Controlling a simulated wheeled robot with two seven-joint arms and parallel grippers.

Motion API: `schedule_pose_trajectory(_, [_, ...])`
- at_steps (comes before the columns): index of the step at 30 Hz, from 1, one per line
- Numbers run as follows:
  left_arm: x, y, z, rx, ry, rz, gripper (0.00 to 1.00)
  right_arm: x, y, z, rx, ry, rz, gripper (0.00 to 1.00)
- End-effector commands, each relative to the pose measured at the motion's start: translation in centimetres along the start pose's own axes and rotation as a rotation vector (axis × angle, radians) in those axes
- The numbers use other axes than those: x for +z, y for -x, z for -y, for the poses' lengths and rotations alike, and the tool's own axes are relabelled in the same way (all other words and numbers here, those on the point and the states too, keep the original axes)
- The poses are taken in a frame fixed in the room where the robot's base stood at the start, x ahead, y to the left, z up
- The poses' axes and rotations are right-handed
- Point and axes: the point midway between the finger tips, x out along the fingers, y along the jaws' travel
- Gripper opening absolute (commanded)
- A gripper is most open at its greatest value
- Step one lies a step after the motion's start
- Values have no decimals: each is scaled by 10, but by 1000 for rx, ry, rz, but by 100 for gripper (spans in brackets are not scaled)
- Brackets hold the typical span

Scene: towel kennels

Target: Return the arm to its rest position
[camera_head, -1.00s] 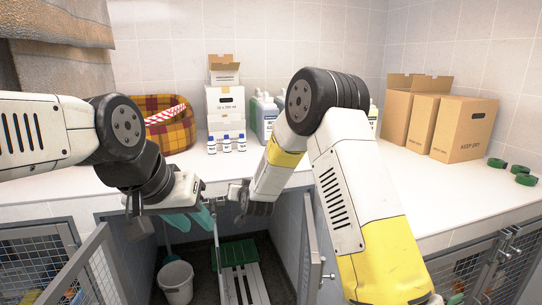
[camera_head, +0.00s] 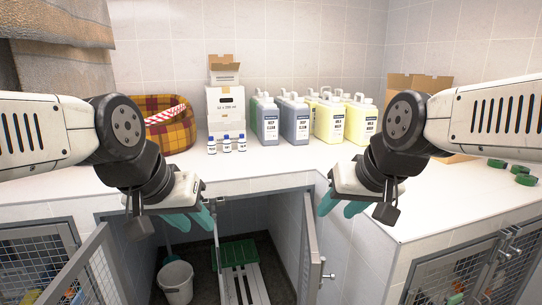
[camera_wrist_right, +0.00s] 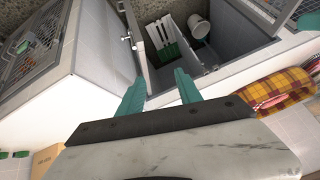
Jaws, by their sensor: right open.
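My left gripper (camera_head: 192,219) hangs over the front edge of the counter at the left, its teal fingers pointing down and a little apart, with nothing between them. My right gripper (camera_head: 341,206) hangs at about the same height on the right, near the corner of the counter. Its teal fingers are open and empty. In the right wrist view the right gripper (camera_wrist_right: 160,90) shows its two fingers well apart, with only the open kennel and counter front beyond them. Both arms are bent in nearly mirrored poses.
The white counter (camera_head: 270,170) carries a plaid basket (camera_head: 175,133), white boxes (camera_head: 226,108), small bottles (camera_head: 227,145), several jugs (camera_head: 330,122), cardboard boxes (camera_head: 412,82) and green rolls (camera_head: 524,179). Below, an open kennel holds a bucket (camera_head: 176,281) and a green-and-white slatted piece (camera_head: 238,254). Open mesh doors stick out.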

Motion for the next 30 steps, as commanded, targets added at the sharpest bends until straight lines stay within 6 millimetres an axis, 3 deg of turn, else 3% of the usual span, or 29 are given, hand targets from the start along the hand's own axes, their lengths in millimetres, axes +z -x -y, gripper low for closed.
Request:
schedule_pose_trajectory(3, [0, 0, 0, 0, 0, 0, 33, 24, 13, -6, 14, -3, 28, 42])
schedule_pose_trajectory(6, [0, 0, 0, 0, 0, 0, 33, 32, 16, -7, 19, -5, 43, 42])
schedule_pose_trajectory(30, [0, 0, 0, 0, 0, 0, 33, 32, 16, -7, 19, -5, 43, 42])
